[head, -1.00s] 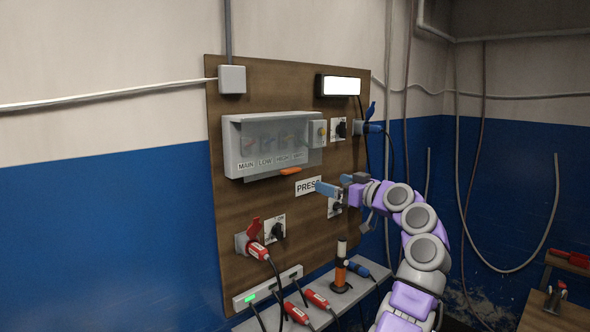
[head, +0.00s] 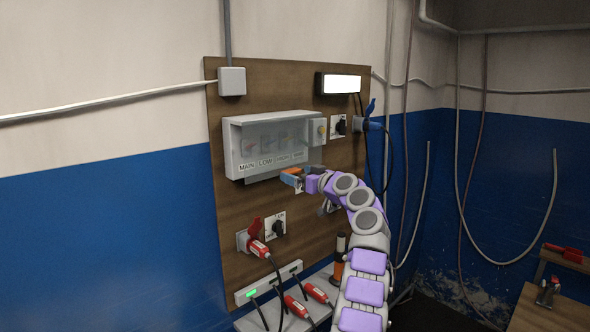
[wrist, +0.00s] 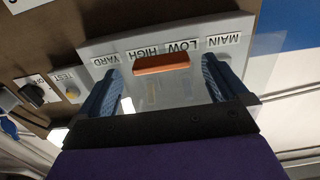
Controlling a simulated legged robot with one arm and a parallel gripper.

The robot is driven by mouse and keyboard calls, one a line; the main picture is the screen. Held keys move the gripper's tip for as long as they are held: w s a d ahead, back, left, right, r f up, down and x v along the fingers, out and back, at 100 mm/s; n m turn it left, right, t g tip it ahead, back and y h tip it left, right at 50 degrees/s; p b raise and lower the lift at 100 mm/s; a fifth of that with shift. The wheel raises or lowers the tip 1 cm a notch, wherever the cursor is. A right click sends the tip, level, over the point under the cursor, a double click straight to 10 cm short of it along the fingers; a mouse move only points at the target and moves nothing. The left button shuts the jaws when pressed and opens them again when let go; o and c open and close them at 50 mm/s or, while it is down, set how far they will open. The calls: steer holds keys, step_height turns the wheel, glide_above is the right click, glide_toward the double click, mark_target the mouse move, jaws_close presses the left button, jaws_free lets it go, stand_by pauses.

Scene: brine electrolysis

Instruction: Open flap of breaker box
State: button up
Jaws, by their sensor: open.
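The breaker box (head: 234,150) is a grey case on the brown wall board. Its clear flap (head: 270,137) is down over the switches, above the labels MAIN, LOW, HIGH and YARD. The flap's orange handle (wrist: 161,63) lies between my two blue fingers in the wrist view. My gripper (wrist: 158,70) is open, with a gap on both sides of the handle. In the head view my gripper (head: 294,175) is at the box's lower right edge and partly hides the handle. I cannot tell the depth between fingers and handle.
A small box with a yellow TEST button (wrist: 72,93) is right beside the breaker box in the head view. A black rotary switch (head: 340,127) and blue plug (head: 372,125) are further right. A red plug (head: 258,248) and shelf (head: 250,322) are below.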

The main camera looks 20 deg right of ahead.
steer(key=shift+p+x, duration=0.6)
steer(key=shift+x, duration=0.5)
steer(key=shift+w, duration=0.1)
steer(key=shift+r, duration=0.1)
steer(key=c, duration=1.5)
